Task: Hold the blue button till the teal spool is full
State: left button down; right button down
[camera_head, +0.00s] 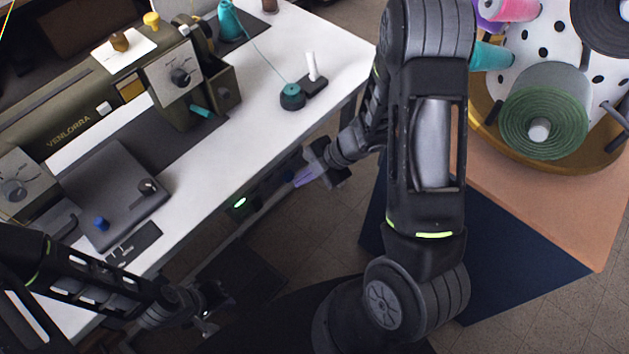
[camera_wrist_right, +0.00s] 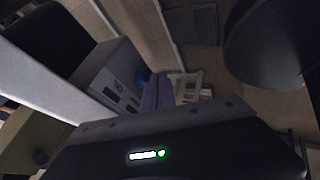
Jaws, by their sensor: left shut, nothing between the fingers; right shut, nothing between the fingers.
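The blue button (camera_head: 101,223) stands on a dark grey panel (camera_head: 120,190) of the sewing machine at the left of the table. A teal spool (camera_head: 292,96) sits on a small dark base with a white post, near the table's right end. A thread runs to it from a teal cone (camera_head: 229,20) at the back. How full the spool is, I cannot tell. My left gripper (camera_head: 207,322) is shut and empty, off the table's front edge, to the right of and apart from the button.
The green sewing machine (camera_head: 75,125) fills the table's left and back. The white tabletop (camera_head: 262,125) is clear around the spool base. At the right, a round gold-rimmed tray (camera_head: 480,100) holds several large spools, including a green one (camera_head: 545,110).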

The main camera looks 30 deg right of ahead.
jog(key=shift+w+a, duration=0.1)
jog(key=shift+w, duration=0.25)
